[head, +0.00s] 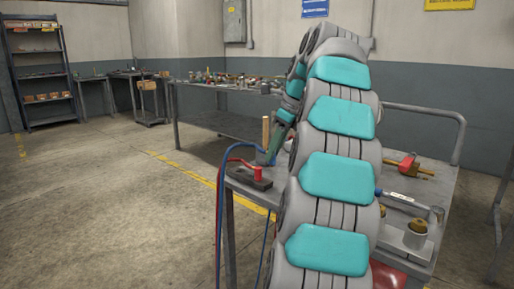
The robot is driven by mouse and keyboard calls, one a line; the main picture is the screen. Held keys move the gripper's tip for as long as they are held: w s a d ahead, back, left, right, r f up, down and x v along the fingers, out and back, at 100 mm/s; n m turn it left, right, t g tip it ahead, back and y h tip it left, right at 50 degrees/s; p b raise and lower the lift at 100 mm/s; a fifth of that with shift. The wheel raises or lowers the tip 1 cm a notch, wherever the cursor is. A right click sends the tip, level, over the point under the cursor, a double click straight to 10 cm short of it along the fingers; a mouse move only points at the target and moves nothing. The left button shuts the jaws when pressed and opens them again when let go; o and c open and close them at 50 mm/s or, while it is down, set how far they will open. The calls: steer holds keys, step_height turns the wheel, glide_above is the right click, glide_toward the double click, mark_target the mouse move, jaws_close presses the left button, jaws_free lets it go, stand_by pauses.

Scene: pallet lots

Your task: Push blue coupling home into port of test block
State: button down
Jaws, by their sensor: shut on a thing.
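The dark test block (247,180) lies on the near left end of the grey metal cart. A red coupling (258,174) stands at its right end, with a red hose looping off to the left. My gripper (268,154) points down just behind and above the block. It is shut on the blue coupling (262,158), which shows small and partly covered, with a blue hose running from it. The port for the blue coupling cannot be made out, and I cannot tell whether the coupling touches the block.
Both hoses (222,205) hang over the cart's left edge. A tan upright handle (266,132) stands close by my gripper. A red-and-brass valve (408,162) and metal cups (416,233) are on the cart's right side. My arm hides the cart's middle. Open floor lies left.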

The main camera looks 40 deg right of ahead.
steer(key=s, duration=0.1)
steer(key=s+d, duration=0.1)
steer(key=s, duration=0.1)
steer(key=s+d, duration=0.1)
steer(key=s, duration=0.1)
steer(key=shift+s+r+p, duration=0.2)
steer(key=shift+r+p, duration=0.1)
steer(key=shift+p, duration=0.05)
steer(key=shift+a, duration=0.1)
